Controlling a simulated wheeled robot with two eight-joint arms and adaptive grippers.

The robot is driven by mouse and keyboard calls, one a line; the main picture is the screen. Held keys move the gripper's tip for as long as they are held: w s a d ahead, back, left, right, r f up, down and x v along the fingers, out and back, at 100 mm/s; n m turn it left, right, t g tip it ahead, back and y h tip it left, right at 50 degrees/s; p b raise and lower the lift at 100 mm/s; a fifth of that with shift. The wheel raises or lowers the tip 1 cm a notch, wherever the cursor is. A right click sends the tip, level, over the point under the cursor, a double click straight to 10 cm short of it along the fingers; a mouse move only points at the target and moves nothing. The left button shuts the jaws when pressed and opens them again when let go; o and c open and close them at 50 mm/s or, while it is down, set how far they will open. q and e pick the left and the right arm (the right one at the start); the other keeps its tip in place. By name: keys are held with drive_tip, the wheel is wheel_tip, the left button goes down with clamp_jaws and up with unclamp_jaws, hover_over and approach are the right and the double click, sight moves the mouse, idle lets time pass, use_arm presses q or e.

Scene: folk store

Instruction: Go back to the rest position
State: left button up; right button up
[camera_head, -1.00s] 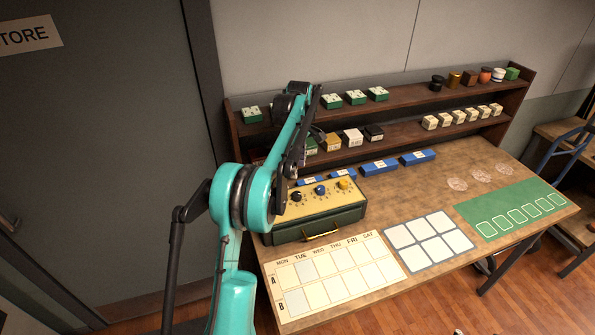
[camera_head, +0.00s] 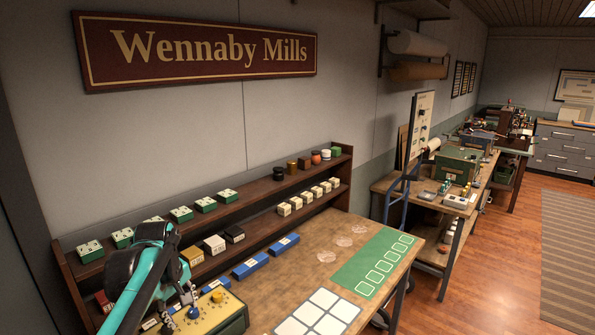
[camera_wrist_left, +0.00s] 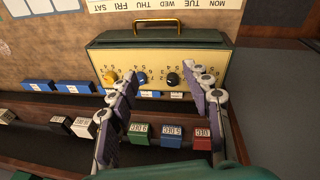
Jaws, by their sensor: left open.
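My left gripper (camera_head: 188,294) is at the lower left in the head view, above the shelf end of the bench. In the left wrist view its two fingers (camera_wrist_left: 165,82) are spread apart with nothing between them. Beyond the fingertips is a yellow-faced box with knobs (camera_wrist_left: 155,62) and a brass handle, which also shows in the head view (camera_head: 212,312). The gap between gripper and box cannot be judged exactly. My right gripper is in neither view.
A two-tier shelf (camera_head: 262,222) with small boxes and jars backs the bench (camera_head: 300,282). Blue blocks (camera_head: 250,265), a white-celled card (camera_head: 325,312) and a green mat (camera_head: 372,262) lie on it. Open floor (camera_head: 500,250) is at the right.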

use_arm(q)
drive_tip(key=s+d+f+m+t+b, duration=0.2)
drive_tip(key=s+d+f+m, duration=0.3)
drive_tip(key=s, duration=0.5)
drive_tip(key=s+d+f+m+t+b, duration=0.1)
drive_tip(key=s+d+f+m+t, duration=0.1)
drive_tip(key=s+d+f+m, duration=0.4)
drive_tip(key=s+f+m, duration=0.1)
drive_tip(key=s, duration=0.3)
drive_tip(key=shift+s+t+h+b, duration=0.15)
drive_tip(key=shift+t+h+b, duration=0.15)
drive_tip(key=shift+b, duration=0.1)
idle(0.4)
